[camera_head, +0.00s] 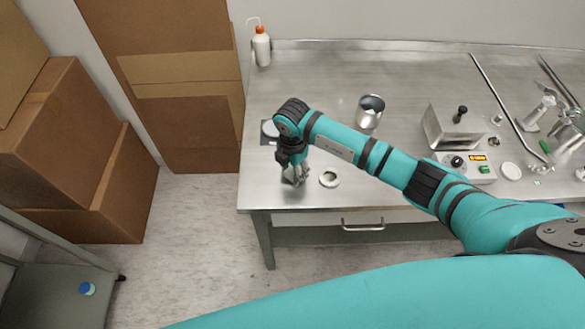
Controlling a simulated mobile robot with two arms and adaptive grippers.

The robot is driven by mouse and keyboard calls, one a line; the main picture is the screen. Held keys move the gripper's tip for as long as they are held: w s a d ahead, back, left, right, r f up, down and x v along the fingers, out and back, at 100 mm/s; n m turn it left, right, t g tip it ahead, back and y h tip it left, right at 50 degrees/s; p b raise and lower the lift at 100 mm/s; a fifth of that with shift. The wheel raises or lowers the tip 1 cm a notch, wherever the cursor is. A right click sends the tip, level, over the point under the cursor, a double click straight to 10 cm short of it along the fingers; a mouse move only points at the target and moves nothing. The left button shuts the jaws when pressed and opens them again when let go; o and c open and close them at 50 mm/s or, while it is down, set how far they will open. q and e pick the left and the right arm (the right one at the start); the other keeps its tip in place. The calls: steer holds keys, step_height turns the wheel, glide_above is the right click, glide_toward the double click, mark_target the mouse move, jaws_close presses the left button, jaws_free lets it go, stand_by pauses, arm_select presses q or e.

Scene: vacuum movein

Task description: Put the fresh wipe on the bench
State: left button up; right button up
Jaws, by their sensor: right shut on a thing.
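The steel bench (310,90) runs along the wall across the middle and right of the head view. My right gripper (296,178) points down low over the bench's front left part, left of a small white dish. It is shut on a small pale grey thing, which looks like the wipe; the fingers hide much of it. I cannot tell whether it touches the bench top. My left gripper is not in view.
The small white dish (329,178) is close to my right gripper. A metal beaker (370,110), a white bottle (261,47) and a metal box (453,129) stand on the bench. Cardboard boxes (70,140) stand at left; a grey cart (55,300) holds a blue-capped container (87,289).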

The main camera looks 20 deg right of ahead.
mark_target(292, 172)
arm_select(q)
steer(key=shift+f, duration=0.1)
arm_select(e)
steer(key=shift+f, duration=0.1)
steer(key=o, duration=0.8)
steer(key=shift+o, duration=0.2)
steer(key=shift+r, duration=0.65)
arm_select(q)
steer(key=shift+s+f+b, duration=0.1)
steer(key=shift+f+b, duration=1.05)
steer(key=shift+b, duration=0.1)
arm_select(e)
step_height(292, 172, up, 11)
